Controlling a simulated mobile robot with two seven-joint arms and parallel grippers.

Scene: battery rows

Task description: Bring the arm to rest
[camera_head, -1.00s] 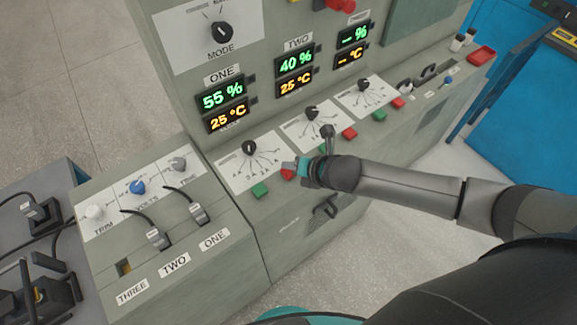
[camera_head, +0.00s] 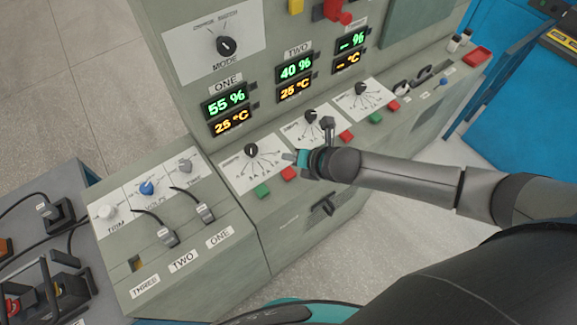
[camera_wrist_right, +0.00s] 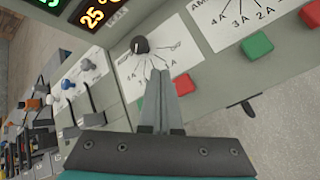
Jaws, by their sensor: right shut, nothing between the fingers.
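My right gripper (camera_head: 290,157) reaches in from the right in the head view, in front of the sloped panel of the grey cabinet. In the right wrist view its fingers (camera_wrist_right: 162,90) are together and empty. They point toward the black knob (camera_wrist_right: 139,45) on the white amp scale, with the fingertips overlapping the lower part of that scale. In the head view this knob (camera_head: 251,150) is under display ONE. Whether the fingers touch the panel I cannot tell. My left gripper is not in view.
Green (camera_head: 262,191) and red (camera_head: 289,173) buttons lie near the gripper. A side console (camera_head: 195,265) with plugged cables stands at the left, a blue frame (camera_head: 530,90) at the right. Display ONE (camera_head: 226,103) reads 55 %. Floor shows clear (camera_head: 400,240) below my right arm.

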